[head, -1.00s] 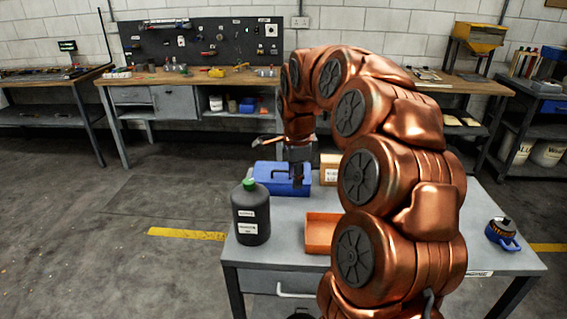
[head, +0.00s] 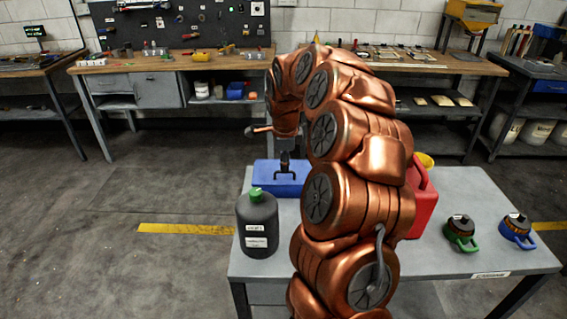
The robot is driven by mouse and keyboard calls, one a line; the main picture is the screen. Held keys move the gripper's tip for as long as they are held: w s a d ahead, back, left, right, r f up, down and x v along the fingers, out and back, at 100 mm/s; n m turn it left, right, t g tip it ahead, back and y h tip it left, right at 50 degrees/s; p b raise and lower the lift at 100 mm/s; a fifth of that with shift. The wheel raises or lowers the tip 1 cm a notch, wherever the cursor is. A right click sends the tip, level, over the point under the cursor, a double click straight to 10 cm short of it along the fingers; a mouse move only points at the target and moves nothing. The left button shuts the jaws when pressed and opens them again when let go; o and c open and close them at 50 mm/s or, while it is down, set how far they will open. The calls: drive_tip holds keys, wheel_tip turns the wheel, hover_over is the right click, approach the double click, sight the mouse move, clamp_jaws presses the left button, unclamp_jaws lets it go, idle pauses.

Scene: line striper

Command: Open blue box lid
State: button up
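The blue box (head: 268,187) stands on the grey table, behind and right of the dark bottle. A dark handle is on top of its lid, and the lid looks shut. My gripper (head: 285,157) points down at the handle, just above or touching it; I cannot tell which. The fingers are small and dark here, so their opening is unclear. My copper arm hides part of the table right of the box.
A dark bottle with a green cap (head: 257,222) stands at the table's left front. A red can (head: 423,203) is partly behind my arm. A green container (head: 461,233) and a blue container (head: 517,231) stand at the right. Workbenches line the wall.

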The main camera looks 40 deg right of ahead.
drive_tip(key=shift+w+d+f, duration=0.1)
drive_tip(key=shift+f, duration=0.55)
drive_tip(key=shift+w+d+f, duration=0.1)
drive_tip(key=shift+f, duration=0.5)
drive_tip(key=shift+c, duration=0.3)
clamp_jaws()
